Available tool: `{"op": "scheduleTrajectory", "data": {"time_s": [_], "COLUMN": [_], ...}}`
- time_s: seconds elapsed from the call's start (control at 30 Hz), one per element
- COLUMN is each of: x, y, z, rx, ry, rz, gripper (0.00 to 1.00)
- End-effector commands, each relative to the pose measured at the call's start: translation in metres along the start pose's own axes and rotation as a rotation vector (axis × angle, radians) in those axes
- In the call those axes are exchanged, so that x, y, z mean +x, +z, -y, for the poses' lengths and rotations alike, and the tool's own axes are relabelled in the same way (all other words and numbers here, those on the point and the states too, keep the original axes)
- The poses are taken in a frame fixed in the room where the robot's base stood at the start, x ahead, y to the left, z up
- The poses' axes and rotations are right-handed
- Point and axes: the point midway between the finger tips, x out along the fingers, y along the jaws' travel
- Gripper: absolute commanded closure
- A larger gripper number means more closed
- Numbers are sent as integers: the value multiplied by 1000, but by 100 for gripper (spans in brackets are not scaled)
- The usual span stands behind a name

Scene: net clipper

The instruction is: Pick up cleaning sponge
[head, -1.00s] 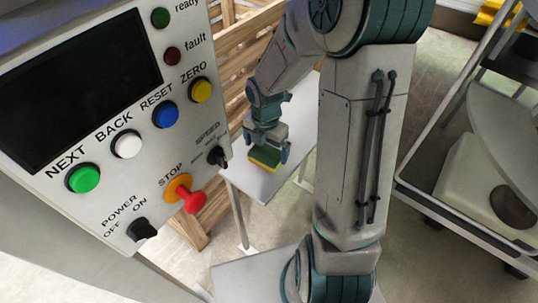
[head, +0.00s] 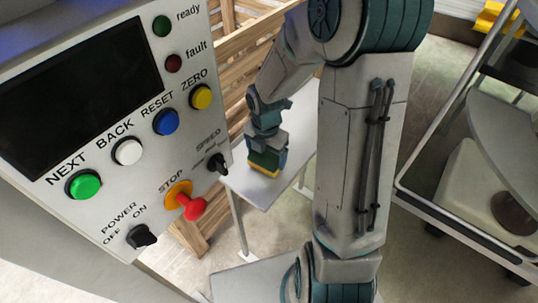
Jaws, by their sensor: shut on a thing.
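The cleaning sponge (head: 264,165) is green on top with a yellow lower layer. It is at the small grey table (head: 262,190) in the middle of the head view. My gripper (head: 266,157) is directly above it and shut on it, with a finger on either side. The upper part of the sponge is partly hidden by the gripper. I cannot tell whether the sponge touches the tabletop or is just above it.
A control panel (head: 105,175) with coloured buttons and a dark screen fills the left, close to the table. A slatted wooden crate (head: 238,60) stands behind the table. A metal cart (head: 445,215) with white and dark items stands at the right.

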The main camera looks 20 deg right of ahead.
Motion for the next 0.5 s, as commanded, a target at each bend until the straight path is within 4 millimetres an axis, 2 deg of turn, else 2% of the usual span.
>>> {"op": "scheduleTrajectory", "data": {"time_s": [0.17,0.5], "x": [-36,-79], "y": [2,28], "z": [1,76], "rx": [3,9], "ry": [4,2], "rz": [5,4], "gripper": [36,36]}}
